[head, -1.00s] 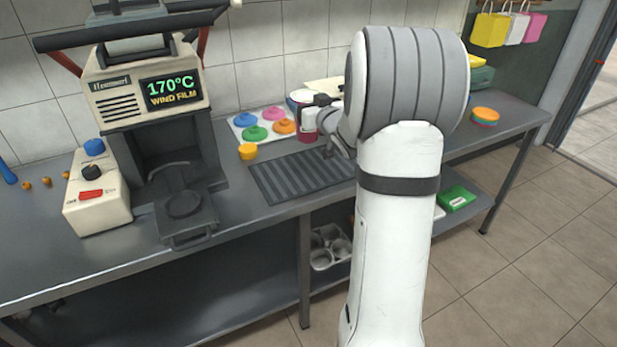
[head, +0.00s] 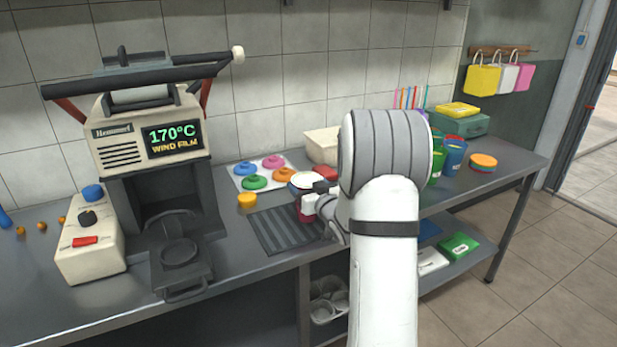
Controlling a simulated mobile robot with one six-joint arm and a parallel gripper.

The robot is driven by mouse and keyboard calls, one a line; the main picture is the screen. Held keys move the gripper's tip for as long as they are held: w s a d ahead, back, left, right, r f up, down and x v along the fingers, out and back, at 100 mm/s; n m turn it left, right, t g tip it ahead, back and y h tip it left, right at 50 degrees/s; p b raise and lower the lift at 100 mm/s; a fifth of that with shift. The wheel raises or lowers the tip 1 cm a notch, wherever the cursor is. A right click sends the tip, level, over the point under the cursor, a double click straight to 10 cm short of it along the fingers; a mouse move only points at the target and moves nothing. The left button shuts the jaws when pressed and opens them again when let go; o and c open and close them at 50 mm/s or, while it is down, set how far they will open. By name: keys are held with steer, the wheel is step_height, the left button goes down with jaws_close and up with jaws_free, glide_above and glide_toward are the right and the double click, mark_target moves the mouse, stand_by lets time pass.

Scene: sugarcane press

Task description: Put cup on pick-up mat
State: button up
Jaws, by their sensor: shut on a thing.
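My gripper (head: 314,203) is shut on a red cup (head: 303,213), partly hidden by the gripper. The cup is at the right part of a dark ribbed mat (head: 280,233) on the grey counter. I cannot tell whether the cup touches the mat or is held above it. The arm hides the counter to the right of the gripper. No mat is labelled as the pick-up mat; the ribbed one is the only mat clearly seen on the counter top.
A sealing machine (head: 150,150) stands at left, beside a control box (head: 90,240). Blue and green cups (head: 453,157) and stacked coloured discs (head: 483,162) stand at right.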

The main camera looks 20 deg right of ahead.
stand_by(0.3)
steer(key=o, duration=1.4)
steer(key=shift+c, duration=0.2)
steer(key=shift+s+r, duration=0.1)
steer(key=shift+r, duration=0.05)
steer(key=s, duration=1.2)
steer(key=s+a+f+g, duration=0.2)
steer(key=s+a+g, duration=1.4)
steer(key=s, duration=0.7)
steer(key=a, duration=0.3)
steer(key=shift+s+h, duration=0.3)
steer(key=shift+s, duration=0.05)
